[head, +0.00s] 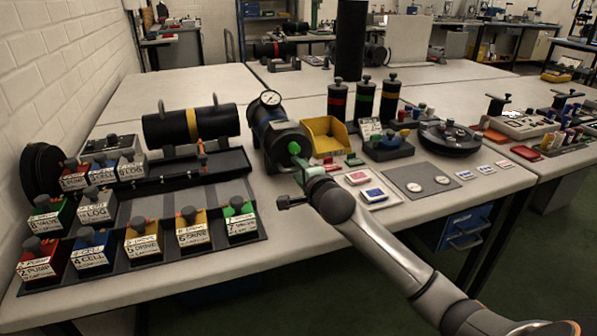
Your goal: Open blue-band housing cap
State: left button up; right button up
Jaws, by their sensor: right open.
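A black cylindrical housing (264,117) with a round gauge (270,98) on top lies on the middle table, its near end facing me. A green knob (294,148) shows at that near end. I cannot make out a blue band on it. My right gripper (299,172) is open, just in front of and below the near end; it partly covers that area, and I cannot tell whether it touches. Another black housing (165,129) with a yellow band lies at left on a stand. My left gripper is not in view.
Labelled blocks with knobs (143,241) fill a rack at front left. A yellow bin (325,136) stands right of the gauge housing. Upright banded canisters (364,101) stand behind it. A black round unit (449,137), a grey mat (418,181) and small cards lie to the right.

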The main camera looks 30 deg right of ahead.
jog(key=shift+c, duration=0.4)
grip_shut()
dwell(1.0)
